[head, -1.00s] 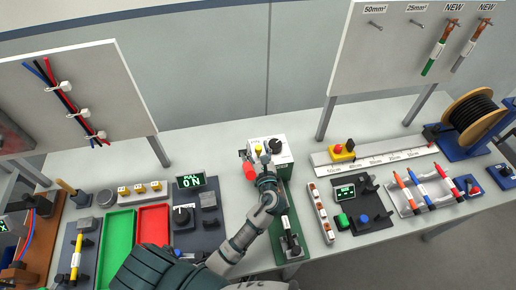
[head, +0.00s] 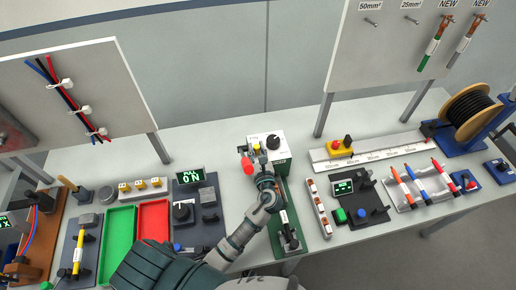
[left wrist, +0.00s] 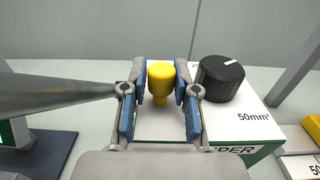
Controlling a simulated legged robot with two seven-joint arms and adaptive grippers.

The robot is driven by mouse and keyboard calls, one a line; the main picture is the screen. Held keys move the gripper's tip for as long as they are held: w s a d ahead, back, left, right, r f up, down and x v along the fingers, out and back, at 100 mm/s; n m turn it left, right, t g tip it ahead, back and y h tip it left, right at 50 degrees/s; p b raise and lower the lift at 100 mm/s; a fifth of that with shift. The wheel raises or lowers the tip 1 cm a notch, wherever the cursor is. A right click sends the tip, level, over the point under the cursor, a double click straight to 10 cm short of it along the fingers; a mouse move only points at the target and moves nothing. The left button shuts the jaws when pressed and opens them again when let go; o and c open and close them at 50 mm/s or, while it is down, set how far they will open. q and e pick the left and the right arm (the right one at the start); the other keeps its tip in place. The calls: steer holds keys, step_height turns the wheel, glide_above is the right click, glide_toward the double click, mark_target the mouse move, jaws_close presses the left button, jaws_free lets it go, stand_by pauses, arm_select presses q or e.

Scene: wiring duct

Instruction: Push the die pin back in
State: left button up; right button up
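In the left wrist view the knob is between the two fingers of my left gripper (left wrist: 161,72). The fingers are apart, one on each side of the knob, with what looks like a narrow gap; firm contact is not visible. In the head view my left gripper (head: 263,163) is at the front of the unit (head: 277,150), and the pin is small there. My right gripper is not in view.
A black dial (left wrist: 220,78) sits on top of the unit, right of the pin. A red-tipped handle (head: 247,166) is close left of my gripper. A green and a red tray (head: 153,220) lie left; a ruler (head: 385,151) and a cable spool (head: 470,105) are right.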

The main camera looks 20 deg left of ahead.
arm_select(q)
steer(key=shift+o, duration=1.3)
steer(key=shift+w+a+f, duration=0.1)
steer(key=shift+w+f, duration=0.05)
steer(key=shift+w+a+f, duration=0.1)
steer(key=shift+w+a, duration=0.05)
steer(key=shift+w, duration=0.1)
steer(key=v, duration=1.2)
